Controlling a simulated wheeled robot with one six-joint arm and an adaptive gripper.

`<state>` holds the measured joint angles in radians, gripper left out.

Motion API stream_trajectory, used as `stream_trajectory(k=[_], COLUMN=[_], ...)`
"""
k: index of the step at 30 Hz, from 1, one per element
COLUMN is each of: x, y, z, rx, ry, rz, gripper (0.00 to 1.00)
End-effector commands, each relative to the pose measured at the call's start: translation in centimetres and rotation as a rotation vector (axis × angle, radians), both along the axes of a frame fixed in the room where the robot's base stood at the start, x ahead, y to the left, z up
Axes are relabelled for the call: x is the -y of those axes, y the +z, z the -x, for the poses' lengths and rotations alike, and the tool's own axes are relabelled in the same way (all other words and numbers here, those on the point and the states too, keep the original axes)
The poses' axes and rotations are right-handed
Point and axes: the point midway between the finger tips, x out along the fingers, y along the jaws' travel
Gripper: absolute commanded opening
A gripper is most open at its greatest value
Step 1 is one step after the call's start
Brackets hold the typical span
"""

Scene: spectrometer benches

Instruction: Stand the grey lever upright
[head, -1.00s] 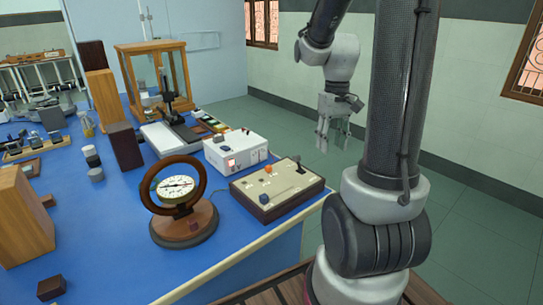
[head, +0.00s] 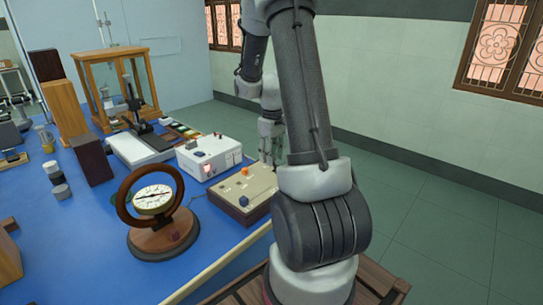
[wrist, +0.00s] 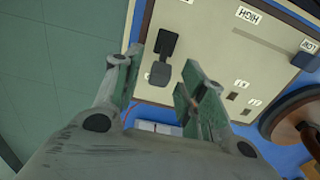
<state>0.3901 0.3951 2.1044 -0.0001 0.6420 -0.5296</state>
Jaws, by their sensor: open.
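The grey lever (wrist: 165,58) shows in the wrist view on a beige panel box (wrist: 205,45), near its edge. It is a short dark stem with a wider end, seen from above, so its exact tilt is hard to tell. My gripper (wrist: 163,75) is open above the panel, with one finger on each side of the lever and no clear contact. In the head view my gripper (head: 267,150) hangs over the far right end of the panel box (head: 235,200). My arm and gripper hide the lever there.
The round dial with a dark ring (head: 155,200) stands left of the panel box. A white instrument box (head: 210,156) sits just behind it. A glass-sided wooden case (head: 118,85) stands farther back. Open floor (head: 430,200) lies to the right of the blue bench.

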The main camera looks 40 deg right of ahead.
Motion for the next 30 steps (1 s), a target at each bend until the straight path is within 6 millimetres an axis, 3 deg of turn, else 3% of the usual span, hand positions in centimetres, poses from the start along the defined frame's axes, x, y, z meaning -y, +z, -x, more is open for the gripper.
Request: stream_trajectory(k=[8, 15, 22, 30], x=[0.0, 0.0, 0.0, 0.3], y=[-0.3, -0.3, -0.2, 0.1], z=[0.0, 0.0, 0.2, 1.8], rx=[0.0, 0.0, 0.027, 0.247], ry=[0.0, 0.0, -0.002, -0.007], rz=[0.0, 0.0, -0.007, -0.041], gripper=[0.41, 0.01, 0.0, 0.0])
